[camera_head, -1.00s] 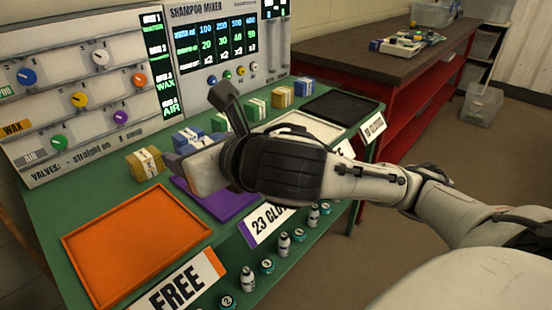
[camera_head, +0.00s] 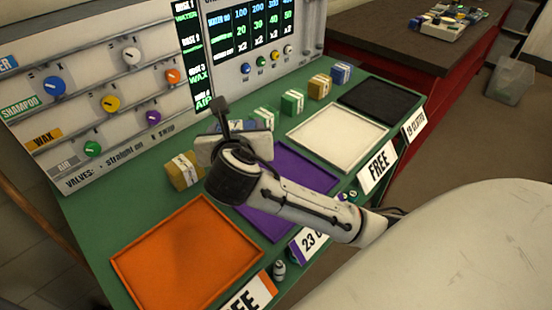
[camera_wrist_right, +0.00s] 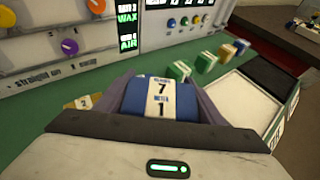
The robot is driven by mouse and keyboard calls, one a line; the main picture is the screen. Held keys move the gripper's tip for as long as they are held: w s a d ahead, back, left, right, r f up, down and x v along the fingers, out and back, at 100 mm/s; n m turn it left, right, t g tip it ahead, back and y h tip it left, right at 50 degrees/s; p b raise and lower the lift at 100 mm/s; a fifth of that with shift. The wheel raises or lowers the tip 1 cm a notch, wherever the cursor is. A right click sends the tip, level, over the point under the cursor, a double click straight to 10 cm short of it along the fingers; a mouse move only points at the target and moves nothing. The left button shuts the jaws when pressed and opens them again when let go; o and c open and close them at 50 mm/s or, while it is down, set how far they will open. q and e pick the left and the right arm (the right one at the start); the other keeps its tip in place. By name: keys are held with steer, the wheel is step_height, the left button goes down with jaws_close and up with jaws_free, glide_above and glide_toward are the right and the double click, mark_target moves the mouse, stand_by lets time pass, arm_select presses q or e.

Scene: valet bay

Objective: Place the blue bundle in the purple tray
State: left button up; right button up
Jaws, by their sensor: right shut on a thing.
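My right gripper (camera_head: 232,147) is shut on the blue bundle (camera_wrist_right: 137,97), which has a white band and sits between the two fingers in the right wrist view. In the head view the gripper hides most of this bundle. The purple tray (camera_head: 302,172) lies flat on the green counter, in front of and to the right of the gripper, and my right forearm crosses over it. I see no bundle on the tray's visible part. I cannot tell whether the held bundle touches the counter. My left gripper is not in view.
An orange tray (camera_head: 186,258) lies left of the purple one, a white tray (camera_head: 338,137) and a black tray (camera_head: 381,103) right. A yellow bundle (camera_head: 181,172) stands close left of the gripper. Several other bundles line the back, including another blue one (camera_head: 341,73). The valve panel (camera_head: 95,95) rises behind.

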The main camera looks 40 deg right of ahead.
steer(key=shift+m+g+h, duration=0.3)
steer(key=shift+m+h, duration=0.1)
steer(key=shift+m, duration=0.2)
steer(key=f, duration=0.5)
steer(key=s+d+f, duration=0.1)
steer(key=f, duration=0.1)
steer(key=shift+f+b, duration=0.25)
steer(key=shift+b, duration=0.1)
step_height(320, 180, down, 4)
steer(key=shift+f+b, duration=0.1)
steer(key=shift+b, duration=0.3)
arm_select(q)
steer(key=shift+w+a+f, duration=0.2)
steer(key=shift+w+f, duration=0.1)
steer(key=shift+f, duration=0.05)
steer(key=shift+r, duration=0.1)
arm_select(e)
steer(key=o, duration=1.1)
steer(key=shift+o, duration=0.2)
